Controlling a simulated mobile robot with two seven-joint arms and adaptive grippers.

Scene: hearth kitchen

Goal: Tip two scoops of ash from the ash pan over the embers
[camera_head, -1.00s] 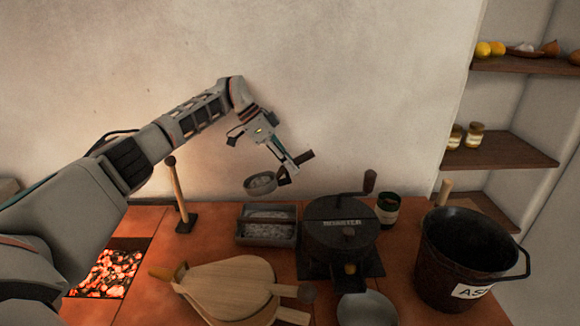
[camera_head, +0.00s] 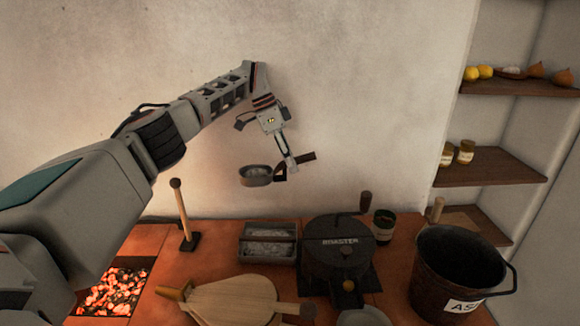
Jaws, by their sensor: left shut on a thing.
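My left gripper (camera_head: 291,164) is shut on the dark handle of a small round scoop (camera_head: 256,175). It holds the scoop in the air, above and slightly behind the ash pan. The scoop looks about level; from this angle its contents cannot be made out. The ash pan (camera_head: 269,260) is a grey metal tray with pale ash in it and a bar across it, on the tiled top. The embers (camera_head: 112,291) glow orange in a square opening at the lower left, beneath my left arm. My right gripper is not in view.
A dark roaster (camera_head: 338,245) stands right of the pan, with a jar (camera_head: 384,226) behind. Wooden bellows (camera_head: 236,299) lie in front. An upright wooden-handled tool (camera_head: 182,216) stands between embers and pan. A black ash bucket (camera_head: 459,272) is at right.

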